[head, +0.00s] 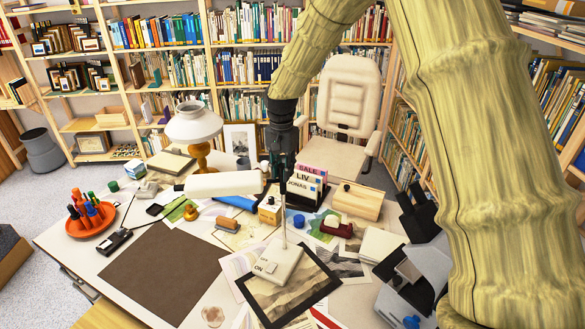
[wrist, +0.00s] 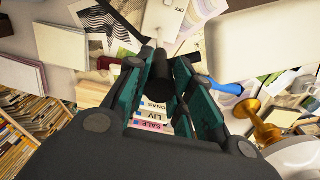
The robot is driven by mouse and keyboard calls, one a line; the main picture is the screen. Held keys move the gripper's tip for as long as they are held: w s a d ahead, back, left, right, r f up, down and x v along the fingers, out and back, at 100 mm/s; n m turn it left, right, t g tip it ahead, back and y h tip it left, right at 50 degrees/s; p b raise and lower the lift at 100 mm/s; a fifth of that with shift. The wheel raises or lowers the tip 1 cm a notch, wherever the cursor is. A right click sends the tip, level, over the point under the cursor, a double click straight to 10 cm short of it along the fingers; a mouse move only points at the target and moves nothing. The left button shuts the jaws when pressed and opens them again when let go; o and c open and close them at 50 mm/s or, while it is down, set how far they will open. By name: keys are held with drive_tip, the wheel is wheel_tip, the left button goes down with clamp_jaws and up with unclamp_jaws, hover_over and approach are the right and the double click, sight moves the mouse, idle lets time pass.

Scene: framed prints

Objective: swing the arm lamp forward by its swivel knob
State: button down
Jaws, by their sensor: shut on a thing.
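The arm lamp has a white shade (head: 225,183) lying level toward the left. Its thin stem rises from a white base (head: 275,262) marked ON on the desk. In the wrist view the shade (wrist: 262,35) fills the top right, and the base (wrist: 168,18) is at the top middle. My gripper (head: 277,178) points down at the shade's right end, over the stem. In the wrist view my gripper (wrist: 166,62) has its green fingers closed around the dark swivel knob (wrist: 159,78). The fingers hide part of the knob, and in the head view it is mostly covered.
Upright books (head: 305,186) stand just behind the lamp. A wooden box (head: 357,201) is to their right. A brass oil lamp with a white shade (head: 193,123) stands at the back left. A brown desk pad (head: 163,272) leaves clear room at the front left.

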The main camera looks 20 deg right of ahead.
drive_tip(key=n, duration=0.5)
drive_tip(key=shift+w+r+n+p, duration=0.15)
drive_tip(key=shift+r+n+p, duration=0.05)
drive_tip(key=shift+n+p, duration=0.1)
drive_tip(key=n, duration=0.5)
drive_tip(key=shift+p, duration=0.3)
drive_tip(key=shift+n, duration=0.4)
drive_tip(key=c, duration=1.2)
unclamp_jaws()
drive_tip(key=shift+d, duration=0.1)
drive_tip(key=shift+f, duration=0.1)
drive_tip(key=shift+a, duration=0.2)
wheel_tip(320, 180, up, 11)
drive_tip(key=shift+d, duration=0.1)
drive_tip(key=shift+r, duration=0.55)
